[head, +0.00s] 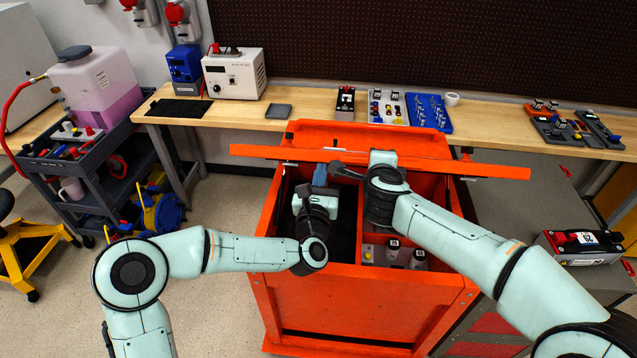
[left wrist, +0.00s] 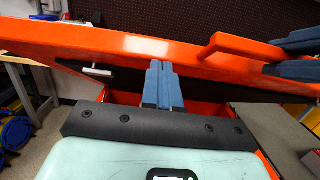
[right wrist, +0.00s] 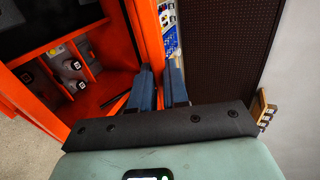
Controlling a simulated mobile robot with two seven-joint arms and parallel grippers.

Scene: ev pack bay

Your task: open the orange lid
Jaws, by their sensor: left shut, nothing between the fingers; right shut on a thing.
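The orange lid (head: 480,168) is raised above the orange chest, with the interior showing below it in the head view. Its front edge and dark underside show in the left wrist view (left wrist: 100,42). My right gripper (right wrist: 161,72) is shut on the lid's orange edge part (right wrist: 146,30); in the head view its fingers are mostly hidden by its wrist. My left gripper (head: 320,173) is shut and empty, just below the lid at the chest's left side. Its blue fingers point at the lid's underside in the left wrist view (left wrist: 161,70); whether they touch it I cannot tell.
The workbench (head: 500,133) runs behind, carrying instruments and tool trays. A cart (head: 85,175) with a pink-filled tank stands left. Open floor lies at front left.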

